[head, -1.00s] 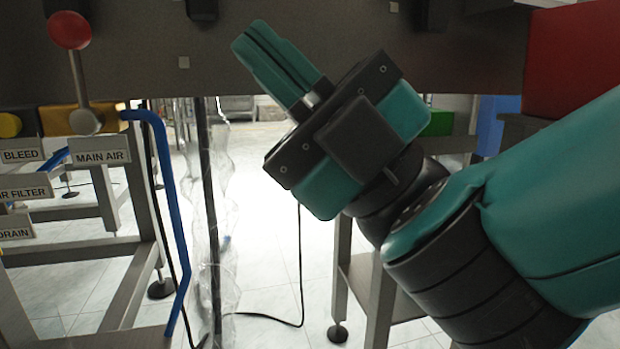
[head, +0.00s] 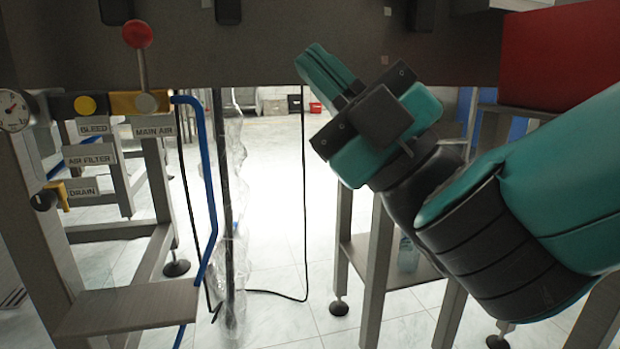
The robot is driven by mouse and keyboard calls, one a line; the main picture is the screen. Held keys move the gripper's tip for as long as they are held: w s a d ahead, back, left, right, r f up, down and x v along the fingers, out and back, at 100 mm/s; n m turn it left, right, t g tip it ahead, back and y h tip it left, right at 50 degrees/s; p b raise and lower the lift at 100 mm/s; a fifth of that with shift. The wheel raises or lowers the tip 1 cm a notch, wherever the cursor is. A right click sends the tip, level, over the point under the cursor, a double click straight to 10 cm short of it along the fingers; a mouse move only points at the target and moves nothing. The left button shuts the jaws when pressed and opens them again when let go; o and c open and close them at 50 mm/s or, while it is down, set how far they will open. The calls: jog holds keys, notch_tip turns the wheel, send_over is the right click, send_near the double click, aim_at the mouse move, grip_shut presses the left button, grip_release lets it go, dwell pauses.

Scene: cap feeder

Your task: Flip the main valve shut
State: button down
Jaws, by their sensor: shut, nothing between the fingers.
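The main air valve is a lever with a red ball knob (head: 137,34) on a grey shaft. The lever stands upright from a grey pivot (head: 146,103) on a brass-coloured body, above the MAIN AIR label (head: 155,132). My gripper (head: 310,56) is shut and empty, pointing up and left in front of the dark panel. It is well to the right of the lever and apart from it.
A blue hose (head: 207,180) runs down from the valve's right side. A gauge (head: 14,110), a yellow BLEED knob (head: 85,105) and a black DRAIN knob (head: 44,200) sit at left. A red box (head: 545,60) is at upper right. Clear wrap hangs between valve and arm.

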jog(key=w+d+f+m+t+h, duration=0.85)
jog(key=w+d+m+h, duration=0.25)
jog(key=w+m+h, duration=0.4)
jog(key=d+f+m+g+h, duration=0.4)
jog(key=d+f+m+h, duration=0.1)
jog(key=d+f+h, duration=0.35)
jog(key=s+d+f+m+g, duration=0.3)
jog(key=s+d+f+g, duration=0.25)
jog(key=s+f, duration=0.2)
jog(key=s+d+f+m+g, duration=0.2)
jog(key=s+d+f+g, duration=0.2)
jog(key=s+f+g, duration=0.3)
jog(key=s+a+r+n+g+y+p, duration=0.1)
jog(key=a+r+p, duration=0.4)
jog(key=r+p, duration=1.3)
jog(key=s+a+r+n+g+y+p, duration=0.1)
jog(key=s+a+r+n+p, duration=0.2)
jog(key=r+p, duration=1.5)
jog(key=s+a+r+n+g+y+p, duration=0.1)
jog(key=s+a+r+n+p, duration=0.2)
jog(key=r+p, duration=1.5)
jog(key=s+a+r, duration=0.3)
jog(key=a+r, duration=0.1)
jog(key=r, duration=0.4)
jog(key=shift+s+p, duration=0.25)
jog(key=shift+p, duration=0.1)
jog(key=shift+d+y, duration=0.1)
jog(key=shift+y, duration=0.15)
